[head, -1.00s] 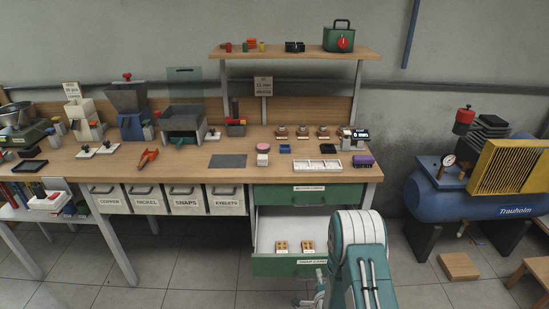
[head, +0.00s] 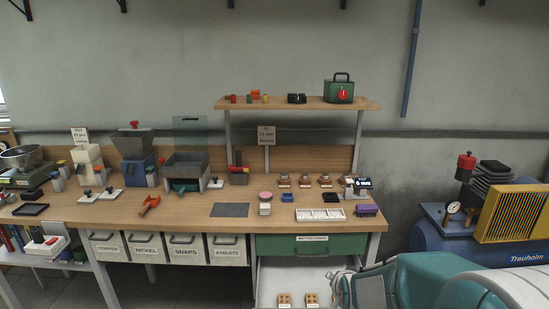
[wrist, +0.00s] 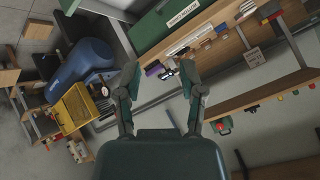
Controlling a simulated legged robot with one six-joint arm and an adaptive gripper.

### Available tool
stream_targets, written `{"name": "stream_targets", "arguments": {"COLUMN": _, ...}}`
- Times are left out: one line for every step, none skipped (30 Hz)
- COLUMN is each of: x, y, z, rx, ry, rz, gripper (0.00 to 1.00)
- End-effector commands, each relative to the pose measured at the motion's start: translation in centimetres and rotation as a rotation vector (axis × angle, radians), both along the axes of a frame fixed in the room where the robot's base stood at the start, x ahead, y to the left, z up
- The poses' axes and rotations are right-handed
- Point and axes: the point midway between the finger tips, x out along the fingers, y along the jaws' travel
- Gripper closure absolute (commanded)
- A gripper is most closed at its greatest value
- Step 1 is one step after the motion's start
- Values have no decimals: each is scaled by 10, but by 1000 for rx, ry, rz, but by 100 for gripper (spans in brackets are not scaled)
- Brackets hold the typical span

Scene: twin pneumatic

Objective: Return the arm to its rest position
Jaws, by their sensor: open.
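My arm (head: 415,283) fills the bottom right of the head view, its teal and white links lying low in front of the bench. My gripper (wrist: 160,76) shows in the wrist view with its two dark fingers spread apart and nothing between them. Behind the fingers, the wrist view shows the bench tilted, with a green drawer front (wrist: 181,16). In the head view, part of what looks like the gripper shows beside the open lower drawer (head: 275,276), but the arm's lower part is cut off by the frame.
The workbench (head: 330,198) carries hoppers, a white tray (head: 320,214) and small parts. The open drawer juts out below and holds two small wooden blocks (head: 297,299). A blue compressor (head: 440,238) stands at the right. A shelf (head: 300,103) is above.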

Motion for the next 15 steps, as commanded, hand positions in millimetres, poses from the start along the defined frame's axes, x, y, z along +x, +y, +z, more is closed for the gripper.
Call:
{"name": "stream_targets", "arguments": {"x": -11, "y": 0, "z": 16, "rx": -25, "ry": 10, "rz": 22, "gripper": 49}}
{"name": "stream_targets", "arguments": {"x": -18, "y": 0, "z": 22, "rx": -40, "ry": 22, "rz": 36, "gripper": 49}}
{"name": "stream_targets", "arguments": {"x": -27, "y": 0, "z": 31, "rx": -61, "ry": 38, "rz": 56, "gripper": 49}}
{"name": "stream_targets", "arguments": {"x": -35, "y": 1, "z": 38, "rx": -77, "ry": 49, "rz": 72, "gripper": 49}}
{"name": "stream_targets", "arguments": {"x": -43, "y": 1, "z": 44, "rx": -92, "ry": 62, "rz": 87, "gripper": 49}}
{"name": "stream_targets", "arguments": {"x": -53, "y": 1, "z": 51, "rx": -112, "ry": 78, "rz": 108, "gripper": 49}}
{"name": "stream_targets", "arguments": {"x": -62, "y": 1, "z": 57, "rx": -128, "ry": 90, "rz": 124, "gripper": 49}}
{"name": "stream_targets", "arguments": {"x": -70, "y": 1, "z": 63, "rx": -142, "ry": 102, "rz": 140, "gripper": 49}}
{"name": "stream_targets", "arguments": {"x": -81, "y": 1, "z": 69, "rx": -161, "ry": 119, "rz": 161, "gripper": 49}}
{"name": "stream_targets", "arguments": {"x": -90, "y": 1, "z": 74, "rx": -177, "ry": 131, "rz": 178, "gripper": 49}}
{"name": "stream_targets", "arguments": {"x": -99, "y": 1, "z": 79, "rx": -190, "ry": 143, "rz": 195, "gripper": 49}}
{"name": "stream_targets", "arguments": {"x": -111, "y": 1, "z": 85, "rx": -209, "ry": 158, "rz": 217, "gripper": 49}}
{"name": "stream_targets", "arguments": {"x": -121, "y": 1, "z": 89, "rx": -222, "ry": 170, "rz": 234, "gripper": 49}}
{"name": "stream_targets", "arguments": {"x": -130, "y": 1, "z": 93, "rx": -236, "ry": 182, "rz": 253, "gripper": 49}}
{"name": "stream_targets", "arguments": {"x": -143, "y": 2, "z": 98, "rx": -253, "ry": 198, "rz": 276, "gripper": 49}}
